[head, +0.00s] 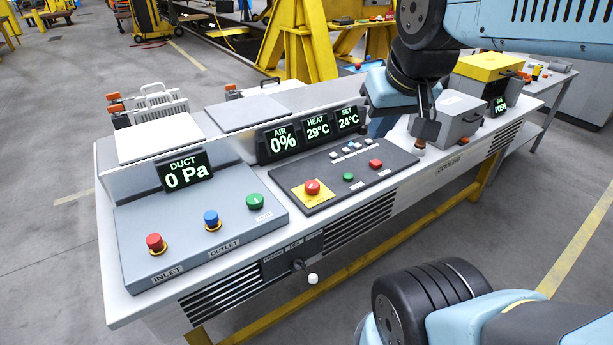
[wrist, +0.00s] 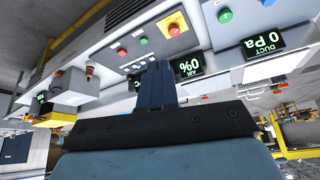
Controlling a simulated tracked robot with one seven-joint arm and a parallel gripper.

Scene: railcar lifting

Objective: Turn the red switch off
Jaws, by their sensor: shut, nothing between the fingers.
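Several red controls are on the console. A red knob (head: 155,242) stands above the INLET label on the left panel. A red mushroom button (head: 312,187) sits on a yellow plate and also shows in the wrist view (wrist: 173,29). A red button (head: 376,163) is at the right of the dark middle panel, also seen in the wrist view (wrist: 122,52). I cannot tell which is the red switch. My gripper (head: 425,134) is shut and empty, right of the dark panel and near a small brown-red knob (head: 420,144). Its fingers (wrist: 155,73) point toward the console in the wrist view.
Blue (head: 211,218) and green (head: 255,201) knobs share the left panel. Displays read DUCT 0 Pa (head: 187,171), AIR 0% (head: 282,141), HEAT 29°C and SET 24°C. A grey box (head: 455,118) stands right of my gripper.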

